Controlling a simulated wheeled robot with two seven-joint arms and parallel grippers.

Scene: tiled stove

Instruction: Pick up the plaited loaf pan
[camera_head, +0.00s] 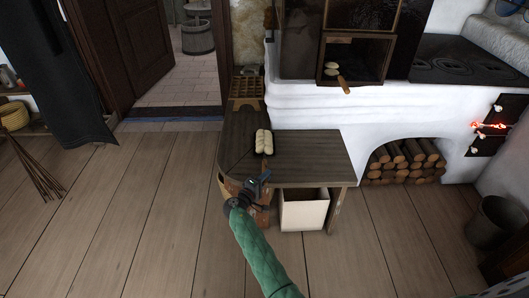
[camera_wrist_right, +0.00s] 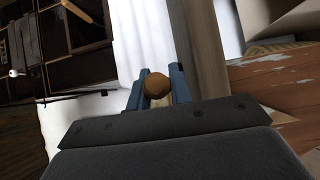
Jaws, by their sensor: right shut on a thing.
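The plaited loaf pan (camera_head: 264,152), dark with a pale plaited loaf in it, sits upright at the corner of the dark wooden bench (camera_head: 310,155) in the head view. My right gripper (camera_head: 264,177), on a green-sleeved arm, is in front of and below the pan, apart from it, by the bench's front edge. In the right wrist view its blue fingers (camera_wrist_right: 158,88) are shut on a round brown knob-like thing (camera_wrist_right: 158,86). I cannot tell what it belongs to. My left gripper is not in view.
A white box (camera_head: 303,212) stands under the bench. Behind is the white stove with an open oven, pale loaves (camera_head: 332,68) and a wooden handle (camera_head: 343,84) at its mouth. Firewood (camera_head: 405,160) fills the arch. A bucket (camera_head: 497,222) stands right. The left floor is mostly clear.

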